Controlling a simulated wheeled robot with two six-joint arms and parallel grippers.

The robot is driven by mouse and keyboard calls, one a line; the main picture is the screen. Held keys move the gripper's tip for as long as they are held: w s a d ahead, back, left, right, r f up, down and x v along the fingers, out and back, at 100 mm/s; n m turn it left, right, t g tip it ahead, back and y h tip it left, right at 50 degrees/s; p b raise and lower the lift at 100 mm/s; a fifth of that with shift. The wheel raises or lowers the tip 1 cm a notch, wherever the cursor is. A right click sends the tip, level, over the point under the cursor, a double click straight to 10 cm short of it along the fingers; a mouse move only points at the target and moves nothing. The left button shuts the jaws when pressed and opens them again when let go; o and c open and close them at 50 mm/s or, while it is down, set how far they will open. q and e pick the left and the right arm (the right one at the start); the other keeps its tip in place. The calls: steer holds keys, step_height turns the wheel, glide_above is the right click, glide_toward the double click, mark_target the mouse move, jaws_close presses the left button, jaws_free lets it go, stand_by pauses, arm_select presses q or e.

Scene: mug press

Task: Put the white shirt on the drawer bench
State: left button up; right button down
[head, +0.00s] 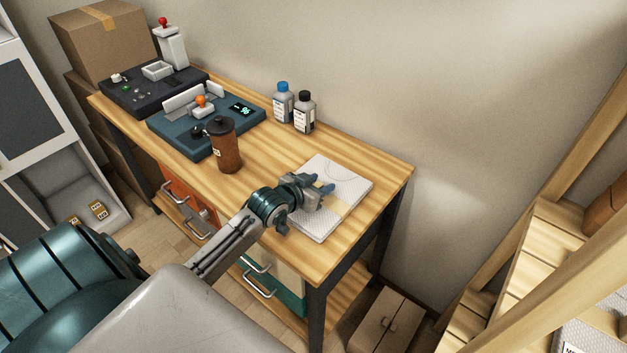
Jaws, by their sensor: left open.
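The white shirt (349,182), folded flat with a beige band around it, lies on the right end of the wooden top of the drawer bench (255,160). The bench has an orange drawer and a green drawer with metal handles under its top. My left gripper (321,183) is open and over the shirt, covering part of its left side. I cannot tell whether the fingers touch the shirt. My right gripper is out of view.
A brown tumbler (228,150), a teal press (207,118), a black control box (150,88) and two bottles (294,108) stand on the bench. A cardboard box (105,45) is behind at left. A wooden shelf (535,255) stands at right.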

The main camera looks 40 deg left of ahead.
arm_select(q)
steer(key=shift+s+r, duration=0.15)
steer(key=shift+s, duration=0.2)
step_height(320, 180, up, 4)
glide_above(291, 216)
steer(key=shift+r, duration=0.2)
